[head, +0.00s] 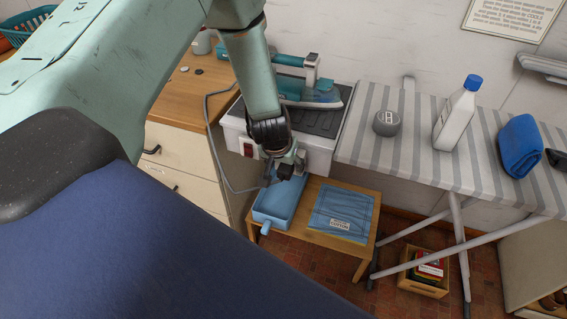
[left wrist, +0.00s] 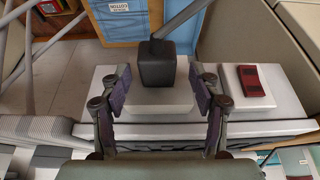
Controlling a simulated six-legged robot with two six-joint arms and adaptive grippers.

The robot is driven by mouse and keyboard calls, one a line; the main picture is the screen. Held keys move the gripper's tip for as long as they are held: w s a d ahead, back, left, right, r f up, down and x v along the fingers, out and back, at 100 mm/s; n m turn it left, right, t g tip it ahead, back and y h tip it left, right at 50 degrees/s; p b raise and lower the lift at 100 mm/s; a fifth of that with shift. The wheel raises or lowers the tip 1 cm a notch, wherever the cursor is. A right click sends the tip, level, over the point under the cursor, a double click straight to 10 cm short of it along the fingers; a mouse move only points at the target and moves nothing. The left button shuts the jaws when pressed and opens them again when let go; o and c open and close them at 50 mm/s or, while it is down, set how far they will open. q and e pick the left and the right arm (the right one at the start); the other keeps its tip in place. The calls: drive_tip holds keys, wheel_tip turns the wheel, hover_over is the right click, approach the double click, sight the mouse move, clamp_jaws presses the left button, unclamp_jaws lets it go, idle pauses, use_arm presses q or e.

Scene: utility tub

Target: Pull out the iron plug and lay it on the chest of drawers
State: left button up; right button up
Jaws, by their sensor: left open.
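The iron plug is a dark grey block (left wrist: 157,72) with a grey cord (left wrist: 178,22). In the left wrist view it sits at a pale socket plate on the white housing (head: 318,158) of the iron's base. My left gripper (head: 288,170) is open in front of that housing. In the left wrist view its fingers (left wrist: 164,82) stand on either side of the plug, with gaps showing. In the head view the gripper mostly hides the plug. The chest of drawers (head: 178,98) has a wooden top and stands left of the base. My right gripper is out of view.
A teal iron (head: 318,97) rests on the base. A red switch (head: 247,148) is beside the socket. Below are a blue tray (head: 270,210) and blue cloth (head: 342,211) on a low table.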

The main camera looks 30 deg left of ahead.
use_arm(q)
drive_tip(key=shift+w+d+f, duration=0.1)
drive_tip(key=shift+w+d, duration=0.05)
drive_tip(key=shift+w, duration=0.15)
drive_tip(key=shift+c, duration=1.9)
drive_tip(key=shift+s, duration=0.2)
drive_tip(key=c, duration=0.9)
drive_tip(key=shift+o, duration=0.2)
drive_tip(key=shift+s, duration=0.15)
drive_tip(key=shift+s, duration=0.15)
drive_tip(key=shift+s+d+b, duration=0.1)
drive_tip(key=shift+s+b, duration=0.25)
drive_tip(key=shift+s, duration=0.2)
drive_tip(key=shift+s+d, duration=0.1)
drive_tip(key=shift+s, duration=0.05)
